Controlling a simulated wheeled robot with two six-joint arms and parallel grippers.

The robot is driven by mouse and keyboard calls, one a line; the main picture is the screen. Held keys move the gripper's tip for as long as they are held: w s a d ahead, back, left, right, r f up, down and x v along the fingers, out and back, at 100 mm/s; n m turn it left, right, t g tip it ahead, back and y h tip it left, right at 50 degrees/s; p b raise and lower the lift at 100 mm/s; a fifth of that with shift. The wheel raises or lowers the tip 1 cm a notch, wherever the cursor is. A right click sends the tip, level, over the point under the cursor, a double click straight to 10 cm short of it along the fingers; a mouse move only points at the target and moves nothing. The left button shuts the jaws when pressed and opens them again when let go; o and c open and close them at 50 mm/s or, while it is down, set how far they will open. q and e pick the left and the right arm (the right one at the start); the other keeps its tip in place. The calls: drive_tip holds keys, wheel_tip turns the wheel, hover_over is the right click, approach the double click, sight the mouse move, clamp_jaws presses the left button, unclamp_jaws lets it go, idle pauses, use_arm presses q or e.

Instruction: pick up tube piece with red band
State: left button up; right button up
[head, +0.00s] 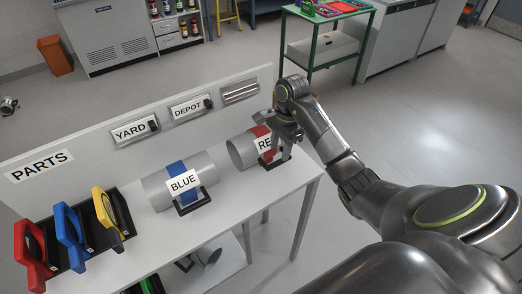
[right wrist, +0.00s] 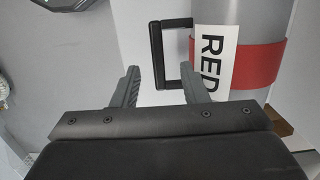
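The tube piece with the red band (head: 240,151) lies on the right part of the white parts table, with a RED label. In the right wrist view its red band (right wrist: 262,64) and a black handle (right wrist: 155,52) beside the label show. My right gripper (head: 279,149) is over the front of this tube and hides part of it and its label. In the right wrist view the fingers (right wrist: 162,84) are open and apart, with the handle just beyond the tips and nothing between them. My left gripper is not in view.
A grey tube with a blue band (head: 154,190) and BLUE label lies left of it. A rack (head: 88,234) at the left holds red, blue and yellow framed parts. A back panel (head: 72,150) carries PARTS, YARD and DEPOT signs. A green-framed cart (head: 313,54) stands behind.

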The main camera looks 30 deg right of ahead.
sight(279, 161)
drive_tip(key=shift+f+b, duration=0.6)
drive_tip(key=shift+f, duration=0.4)
wheel_tip(279, 161, down, 3)
drive_tip(key=b, duration=0.2)
drive_tip(key=shift+s+r+b, duration=0.15)
drive_tip(key=shift+b, duration=0.15)
drive_tip(key=shift+a+f+p, duration=0.15)
drive_tip(key=shift+f+p, duration=0.15)
drive_tip(key=shift+p, duration=0.4)
drive_tip(key=shift+f, duration=0.5)
clamp_jaws()
drive_tip(key=shift+r, duration=0.1)
